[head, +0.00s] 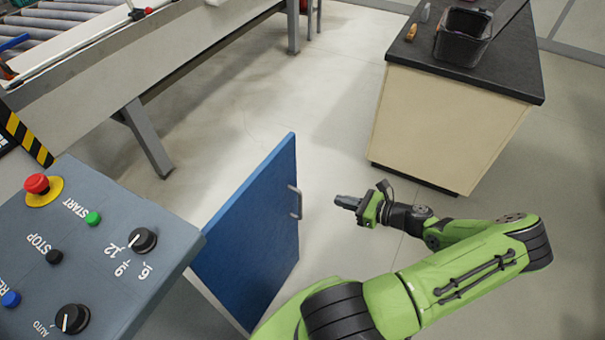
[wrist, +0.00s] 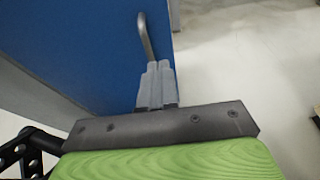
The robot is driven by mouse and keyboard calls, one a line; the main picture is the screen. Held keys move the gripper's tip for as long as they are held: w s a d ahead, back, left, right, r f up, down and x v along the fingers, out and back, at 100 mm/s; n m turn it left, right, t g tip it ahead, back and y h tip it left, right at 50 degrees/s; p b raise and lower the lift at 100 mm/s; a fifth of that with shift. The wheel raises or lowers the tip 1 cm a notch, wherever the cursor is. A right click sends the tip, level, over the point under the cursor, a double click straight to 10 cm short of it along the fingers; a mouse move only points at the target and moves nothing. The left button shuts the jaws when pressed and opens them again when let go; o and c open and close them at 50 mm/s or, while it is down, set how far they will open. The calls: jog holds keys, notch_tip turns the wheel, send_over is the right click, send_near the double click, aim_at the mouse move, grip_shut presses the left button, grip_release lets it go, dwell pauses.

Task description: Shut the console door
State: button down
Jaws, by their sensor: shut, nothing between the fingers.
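The blue console door (head: 252,235) stands open, swung out from the console (head: 85,245) at the left in the head view. A grey bar handle (head: 295,202) is on its right-hand face near the free edge. My gripper (head: 340,201) is shut and empty, to the right of the handle with a small gap in the head view. In the wrist view, the door (wrist: 95,50) fills the left and the handle (wrist: 146,38) shows just beyond the closed fingertips (wrist: 157,68). I cannot tell whether the fingertips touch the door.
The console top carries a red emergency button (head: 37,184), knobs and push buttons. A cabinet (head: 450,120) with a black bin (head: 463,35) stands at the back right. A conveyor table (head: 150,55) is at the upper left. The floor between them is clear.

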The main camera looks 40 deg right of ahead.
jog(key=r+b+x, duration=0.1)
jog(key=b+x, duration=0.1)
jog(key=x, duration=1.1)
jog(key=shift+w+a, duration=0.3)
jog(key=shift+w, duration=0.2)
jog(key=shift+r, duration=0.1)
